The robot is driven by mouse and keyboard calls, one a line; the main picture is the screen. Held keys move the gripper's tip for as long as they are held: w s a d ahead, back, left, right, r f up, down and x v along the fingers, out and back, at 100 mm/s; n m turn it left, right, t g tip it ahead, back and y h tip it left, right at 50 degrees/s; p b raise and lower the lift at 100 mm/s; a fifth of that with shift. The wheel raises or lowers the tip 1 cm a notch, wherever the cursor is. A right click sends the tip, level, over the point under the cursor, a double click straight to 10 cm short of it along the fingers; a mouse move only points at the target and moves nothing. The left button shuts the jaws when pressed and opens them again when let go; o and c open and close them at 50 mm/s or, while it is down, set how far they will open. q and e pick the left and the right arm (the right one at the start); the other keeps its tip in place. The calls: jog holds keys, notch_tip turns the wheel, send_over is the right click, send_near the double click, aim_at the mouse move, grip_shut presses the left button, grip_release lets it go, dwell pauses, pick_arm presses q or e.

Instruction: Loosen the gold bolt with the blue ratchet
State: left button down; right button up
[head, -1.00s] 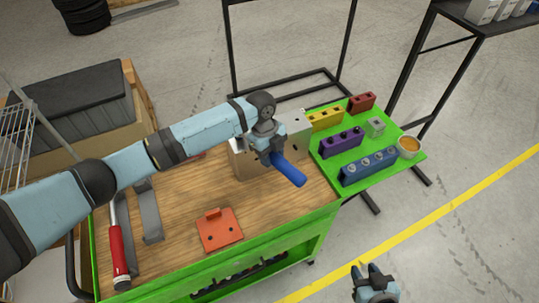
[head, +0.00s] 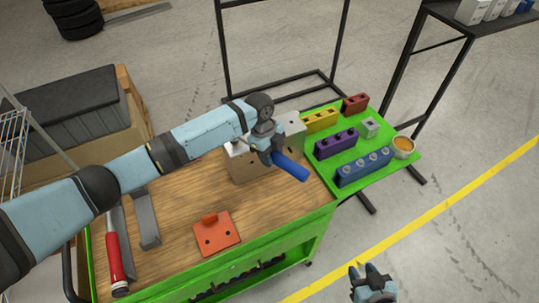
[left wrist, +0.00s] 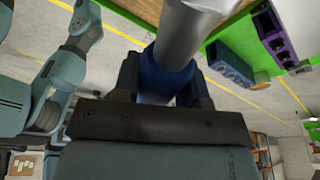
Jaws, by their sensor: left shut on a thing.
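The blue ratchet (head: 291,168) sticks out from my left gripper (head: 274,156), its handle pointing to the lower right. In the left wrist view, the fingers close around the ratchet's blue part (left wrist: 160,80), and a thick grey metal shaft (left wrist: 192,32) runs up from there. The gold bolt does not show; I cannot tell whether the ratchet sits on it. My right gripper (head: 364,270) is low in the head view, empty, its fingers apart.
A green side shelf (head: 345,145) holds yellow, purple, blue and red socket holders and a small bowl (head: 403,147). An orange plate (head: 216,234) and a red-handled tool (head: 115,258) lie on the bench.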

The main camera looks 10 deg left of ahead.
pick_arm(q)
jog(key=shift+f, duration=0.15)
dwell(0.3)
jog(key=shift+w+d+n, duration=0.2)
jog(key=shift+w+n, duration=0.2)
jog(key=shift+w, duration=0.05)
jog(key=shift+w+d+n, duration=0.2)
jog(key=shift+w+n, duration=0.2)
jog(key=shift+w, duration=0.05)
jog(key=shift+w+r+p, duration=0.15)
jog(key=shift+r+p, duration=0.15)
jog(key=shift+p, duration=0.1)
